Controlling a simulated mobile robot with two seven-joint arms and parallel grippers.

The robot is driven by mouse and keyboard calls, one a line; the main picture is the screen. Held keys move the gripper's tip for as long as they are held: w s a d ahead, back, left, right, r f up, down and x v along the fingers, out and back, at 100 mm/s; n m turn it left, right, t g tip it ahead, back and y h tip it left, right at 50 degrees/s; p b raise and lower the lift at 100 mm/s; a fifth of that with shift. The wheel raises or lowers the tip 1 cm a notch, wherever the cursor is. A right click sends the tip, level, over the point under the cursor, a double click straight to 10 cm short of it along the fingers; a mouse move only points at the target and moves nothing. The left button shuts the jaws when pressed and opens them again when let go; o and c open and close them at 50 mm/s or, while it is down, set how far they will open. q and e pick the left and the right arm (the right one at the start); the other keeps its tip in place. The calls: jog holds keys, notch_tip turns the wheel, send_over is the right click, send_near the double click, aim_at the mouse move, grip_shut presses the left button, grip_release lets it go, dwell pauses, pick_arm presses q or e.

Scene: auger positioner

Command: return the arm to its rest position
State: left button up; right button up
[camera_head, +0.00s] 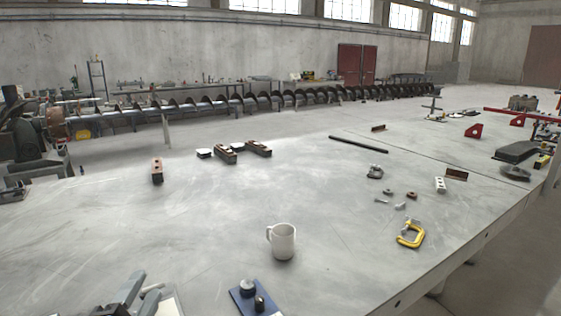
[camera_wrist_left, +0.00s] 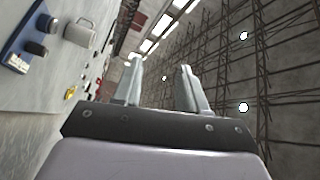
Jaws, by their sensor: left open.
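My left gripper (camera_head: 140,294) shows at the bottom left of the head view, low over the near part of the table. In the left wrist view its two fingers (camera_wrist_left: 160,85) stand apart with nothing between them, so it is open and empty. That view is tilted: the table lies along its left side, and the roof and windows fill the rest. My right gripper is in neither view.
A white mug (camera_head: 282,241) stands on the grey table (camera_head: 200,230). A blue block with dark knobs (camera_head: 248,297) lies near the front edge, right of my left gripper. A yellow clamp (camera_head: 410,235) lies at right. A long auger (camera_head: 270,98) runs behind. The table's left middle is mostly clear.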

pick_arm(q)
jog(key=s+a+f+n+g+y, duration=0.3)
jog(key=s+f+n+g, duration=0.7)
jog(key=f, duration=0.3)
jog(key=s+d+f+n+g+h, duration=0.1)
jog(key=s+d+f+g, duration=0.15)
jog(key=s, duration=0.45)
jog(key=s+d+f+n+g+h, duration=0.1)
jog(key=s+f+n+g, duration=0.2)
jog(key=s, duration=0.5)
jog(key=w+d+f+t+h+b, duration=0.1)
jog(key=w+f+t+b, duration=0.1)
jog(key=f, duration=0.5)
jog(key=w+d+f+m+t+h+b, duration=0.1)
jog(key=w+f+t+b, duration=0.1)
jog(key=w+f+t, duration=0.2)
notch_tip(320, 180, down, 3)
jog(key=shift+w+d+r+m+t, duration=0.1)
jog(key=shift+w+d+m+t, duration=0.25)
jog(key=shift+t, duration=0.2)
